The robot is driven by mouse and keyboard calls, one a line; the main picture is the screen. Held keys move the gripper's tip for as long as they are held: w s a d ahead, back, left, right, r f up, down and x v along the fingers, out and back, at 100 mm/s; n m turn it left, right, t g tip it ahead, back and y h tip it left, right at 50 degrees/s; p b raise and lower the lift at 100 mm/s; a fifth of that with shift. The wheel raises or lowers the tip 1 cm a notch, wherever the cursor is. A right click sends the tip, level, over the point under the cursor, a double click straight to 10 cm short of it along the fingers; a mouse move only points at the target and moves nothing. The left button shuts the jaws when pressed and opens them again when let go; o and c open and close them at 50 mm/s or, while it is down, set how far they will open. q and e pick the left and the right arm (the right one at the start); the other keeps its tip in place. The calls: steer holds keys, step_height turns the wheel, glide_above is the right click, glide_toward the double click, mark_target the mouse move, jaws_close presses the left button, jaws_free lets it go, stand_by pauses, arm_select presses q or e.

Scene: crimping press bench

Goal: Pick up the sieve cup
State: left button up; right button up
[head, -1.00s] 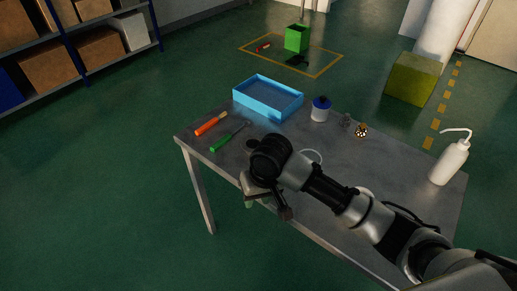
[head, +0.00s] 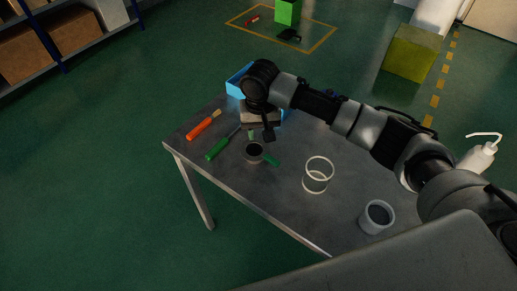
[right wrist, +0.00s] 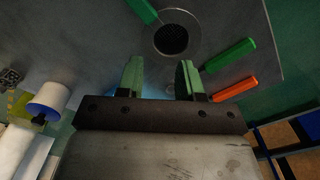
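The sieve cup (head: 254,152) is a small round metal cup with a dark mesh inside. It stands on the grey table near its front left edge. A short green bar (head: 270,159) lies against its rim on the right. In the right wrist view the sieve cup (right wrist: 172,38) shows just beyond the fingertips, with the green bar (right wrist: 143,12) at its upper left. My right gripper (right wrist: 160,64) is open and empty, its two green fingers apart. In the head view the right gripper (head: 259,135) is behind the cup, partly hidden by its own wrist. My left gripper is not in view.
An orange-handled tool (head: 203,126) and a green-handled tool (head: 221,145) lie left of the cup. A clear ring-shaped container (head: 317,176) and a grey cup (head: 377,217) stand to the right. A blue tray (head: 236,82) is behind my gripper. A white bottle (head: 478,157) stands far right.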

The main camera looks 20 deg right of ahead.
mark_target(263, 150)
steer(key=shift+s+f, duration=0.25)
steer(key=shift+f, duration=1.1)
steer(key=f, duration=0.5)
steer(key=shift+d, duration=0.4)
steer(key=shift+f, duration=0.1)
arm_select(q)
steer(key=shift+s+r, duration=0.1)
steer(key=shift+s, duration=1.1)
arm_select(e)
jaws_close()
